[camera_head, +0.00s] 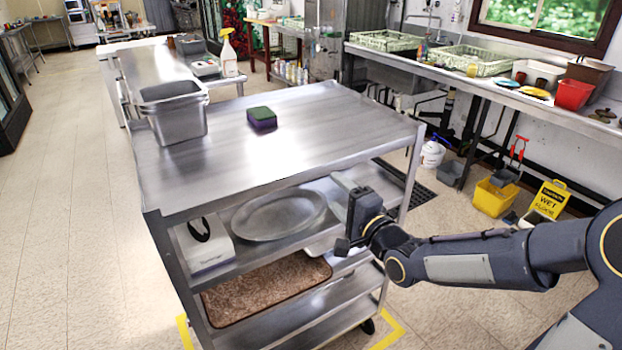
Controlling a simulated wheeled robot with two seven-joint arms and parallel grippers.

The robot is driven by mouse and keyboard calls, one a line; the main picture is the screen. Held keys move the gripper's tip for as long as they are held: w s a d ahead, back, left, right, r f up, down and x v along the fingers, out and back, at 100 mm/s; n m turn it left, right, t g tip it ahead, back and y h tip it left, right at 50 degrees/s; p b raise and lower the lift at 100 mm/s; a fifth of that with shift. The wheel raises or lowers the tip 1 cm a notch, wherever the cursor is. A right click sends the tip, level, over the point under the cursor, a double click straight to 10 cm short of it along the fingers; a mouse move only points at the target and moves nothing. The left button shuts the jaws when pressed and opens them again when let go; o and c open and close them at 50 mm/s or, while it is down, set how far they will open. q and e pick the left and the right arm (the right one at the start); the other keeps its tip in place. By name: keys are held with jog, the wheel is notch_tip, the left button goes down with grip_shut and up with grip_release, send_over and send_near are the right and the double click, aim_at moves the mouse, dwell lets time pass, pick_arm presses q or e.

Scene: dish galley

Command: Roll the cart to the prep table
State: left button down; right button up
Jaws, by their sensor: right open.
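The cart (300,110) is a steel trolley with a flat top and lower shelves, standing close in front of me. A stack of grey tubs (178,122) and a green and purple sponge (262,118) sit on its top. My right gripper (352,215) is open at the cart's near side, below the top edge and in front of the shelves. I cannot tell whether it touches the cart. A steel table (150,66) stands beyond the cart at the back left; I cannot tell for sure that it is the prep table. My left gripper is out of view.
Yellow tape (390,335) marks the floor by the cart. A yellow mop bucket (495,196) and a yellow wet-floor sign (550,200) stand at right, below a long counter (450,78). The tiled floor (70,200) at left is clear. A spray bottle (228,55) stands on the table behind.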

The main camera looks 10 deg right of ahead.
aim_at(315, 173)
jog(key=x, duration=1.1)
jog(key=shift+f+b, duration=0.1)
jog(key=shift+b, duration=0.3)
grip_shut()
